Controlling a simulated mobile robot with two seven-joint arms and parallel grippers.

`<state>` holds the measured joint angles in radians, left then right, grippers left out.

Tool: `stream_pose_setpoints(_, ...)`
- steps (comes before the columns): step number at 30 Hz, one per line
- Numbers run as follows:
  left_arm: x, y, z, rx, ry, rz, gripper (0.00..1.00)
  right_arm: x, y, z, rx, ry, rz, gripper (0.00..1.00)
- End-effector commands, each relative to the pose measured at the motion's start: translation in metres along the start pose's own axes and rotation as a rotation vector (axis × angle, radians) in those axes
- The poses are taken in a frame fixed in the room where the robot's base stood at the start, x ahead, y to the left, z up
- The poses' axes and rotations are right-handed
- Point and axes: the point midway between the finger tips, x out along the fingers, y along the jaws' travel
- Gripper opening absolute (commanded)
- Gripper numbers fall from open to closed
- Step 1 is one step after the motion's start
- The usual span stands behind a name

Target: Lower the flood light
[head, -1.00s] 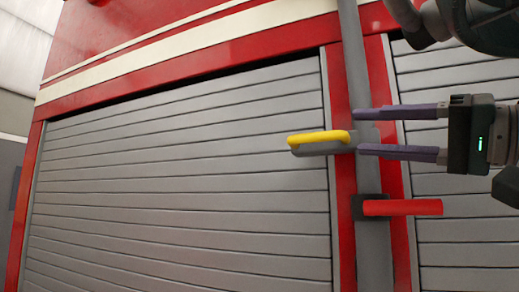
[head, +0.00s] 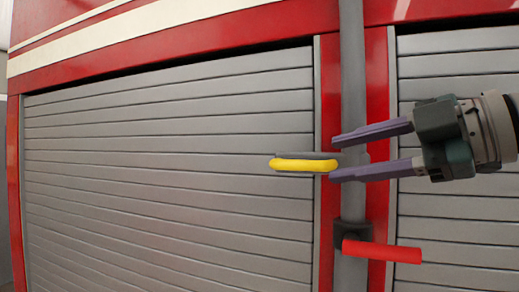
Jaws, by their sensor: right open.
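No lamp shows in the head view; a grey vertical pole (head: 352,80) runs up out of the top of the picture. A yellow handle (head: 305,165) with a grey back sticks out to the left from the pole. A red lever (head: 382,251) sticks out to the right from a dark clamp (head: 353,235) lower on the pole. My right gripper (head: 334,158) comes in from the right. Its purple fingers are open, one above and one below the yellow handle's inner end by the pole. I cannot tell whether they touch it. My left gripper is not in view.
Grey slatted shutters (head: 165,165) fill the wall left of the pole, and another shutter (head: 455,225) lies to the right. Red posts (head: 376,110) flank the pole. A red band with a cream stripe (head: 150,22) runs above.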

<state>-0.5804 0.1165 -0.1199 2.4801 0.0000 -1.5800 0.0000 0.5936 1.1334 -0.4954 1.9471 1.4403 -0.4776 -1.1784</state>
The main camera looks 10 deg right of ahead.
Motion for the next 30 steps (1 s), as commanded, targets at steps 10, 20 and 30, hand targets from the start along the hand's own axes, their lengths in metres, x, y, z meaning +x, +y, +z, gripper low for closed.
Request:
stream_pose_setpoints(10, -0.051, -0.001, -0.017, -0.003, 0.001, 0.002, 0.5, 0.057, 0.005, -0.006, 0.006, 0.003, -0.001, 0.5)
stream_pose_setpoints(20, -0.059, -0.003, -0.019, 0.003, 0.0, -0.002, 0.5, 0.081, 0.001, -0.002, 0.001, 0.002, -0.001, 0.5)
stream_pose_setpoints(30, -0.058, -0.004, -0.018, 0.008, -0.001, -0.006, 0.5, 0.082, 0.0, -0.002, 0.001, 0.002, -0.001, 0.4)
